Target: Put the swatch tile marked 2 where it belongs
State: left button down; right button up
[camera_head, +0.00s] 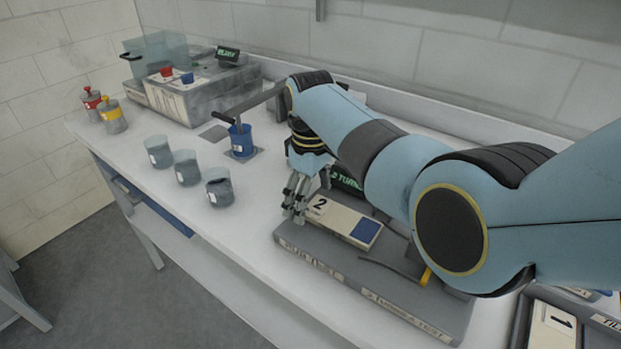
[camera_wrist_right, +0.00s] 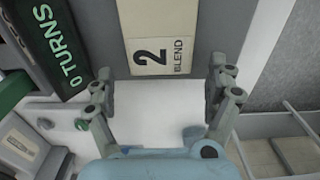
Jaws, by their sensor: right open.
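The swatch tile marked 2 (camera_head: 345,221) is a cream block with a dark 2 at one end and a blue patch at the other. It lies on a long grey tester base (camera_head: 292,240). In the right wrist view the tile (camera_wrist_right: 172,22) shows its "2 BLEND" end at the top. My right gripper (camera_head: 295,200) is at the numbered end of the tile. Its two fingers are spread wide and empty, with the tile end ahead between them in the wrist view (camera_wrist_right: 160,76). I cannot tell whether a finger touches it. My left gripper is not in view.
A display reading "0 TURNS" (camera_wrist_right: 62,48) stands beside the tile. A dark tray (camera_head: 517,325) at bottom right holds a tile marked 1 (camera_head: 552,328). Several beakers, a blue cup (camera_head: 240,138) and a grey washer (camera_head: 195,98) stand to the left. White bench between is clear.

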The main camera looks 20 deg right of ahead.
notch_tip(320, 180, up, 11)
jog(key=shift+r, duration=0.15)
dwell(0.5)
